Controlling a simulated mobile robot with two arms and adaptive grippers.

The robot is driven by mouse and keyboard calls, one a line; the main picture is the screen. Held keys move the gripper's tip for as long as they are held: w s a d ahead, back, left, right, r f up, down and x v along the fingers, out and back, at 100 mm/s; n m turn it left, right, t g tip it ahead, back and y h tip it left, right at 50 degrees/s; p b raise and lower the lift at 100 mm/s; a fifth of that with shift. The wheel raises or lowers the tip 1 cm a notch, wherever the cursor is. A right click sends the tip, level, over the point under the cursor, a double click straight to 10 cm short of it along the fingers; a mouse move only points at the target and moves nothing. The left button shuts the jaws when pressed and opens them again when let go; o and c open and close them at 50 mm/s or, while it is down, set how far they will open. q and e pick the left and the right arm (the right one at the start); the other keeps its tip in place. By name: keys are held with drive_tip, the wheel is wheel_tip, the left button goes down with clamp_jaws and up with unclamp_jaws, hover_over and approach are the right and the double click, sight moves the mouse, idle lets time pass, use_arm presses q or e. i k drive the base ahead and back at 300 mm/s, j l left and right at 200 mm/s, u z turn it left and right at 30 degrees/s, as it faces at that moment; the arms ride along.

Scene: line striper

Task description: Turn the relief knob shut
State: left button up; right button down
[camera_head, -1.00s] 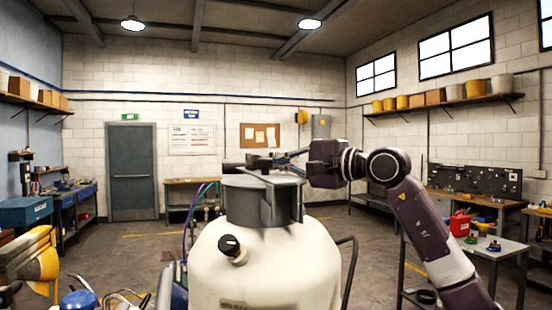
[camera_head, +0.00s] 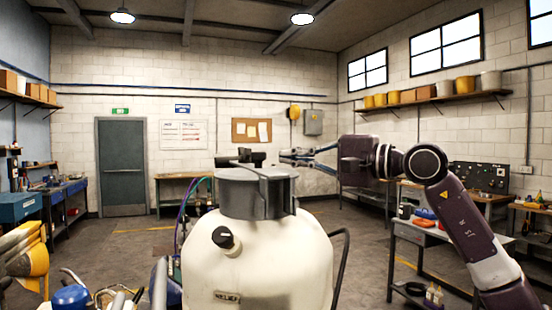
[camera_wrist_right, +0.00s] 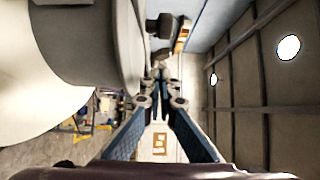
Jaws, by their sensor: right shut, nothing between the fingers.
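The relief knob (camera_head: 224,240) is a small black knob with a white mark on the upper left front of a cream tank (camera_head: 270,265). A dark label reading RELIEF (camera_head: 227,297) sits below it. The tank has a grey collar and lid (camera_head: 250,192) on top. My right gripper (camera_head: 284,157) is shut and empty, behind and just above the lid's right side, apart from the knob. In the right wrist view its fingers meet (camera_wrist_right: 160,88) beside the grey collar (camera_wrist_right: 95,45); the knob is not seen there. My left gripper is not in view.
A black handle-like part (camera_head: 240,159) shows behind the lid. A black bar handle (camera_head: 342,270) stands at the tank's right. Yellow and blue machine parts (camera_head: 28,255) fill the lower left. A grey cart (camera_head: 415,235) stands at right. The air above the tank's front is clear.

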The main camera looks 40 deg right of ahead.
sight(222, 237)
drive_tip(key=k+l, duration=0.25)
drive_tip(key=k, duration=0.2)
drive_tip(key=k+l, duration=0.3)
drive_tip(key=k, duration=0.2)
drive_tip(key=k+l, duration=0.25)
drive_tip(key=k, duration=0.2)
drive_tip(key=k+l, duration=0.3)
drive_tip(key=k, duration=0.15)
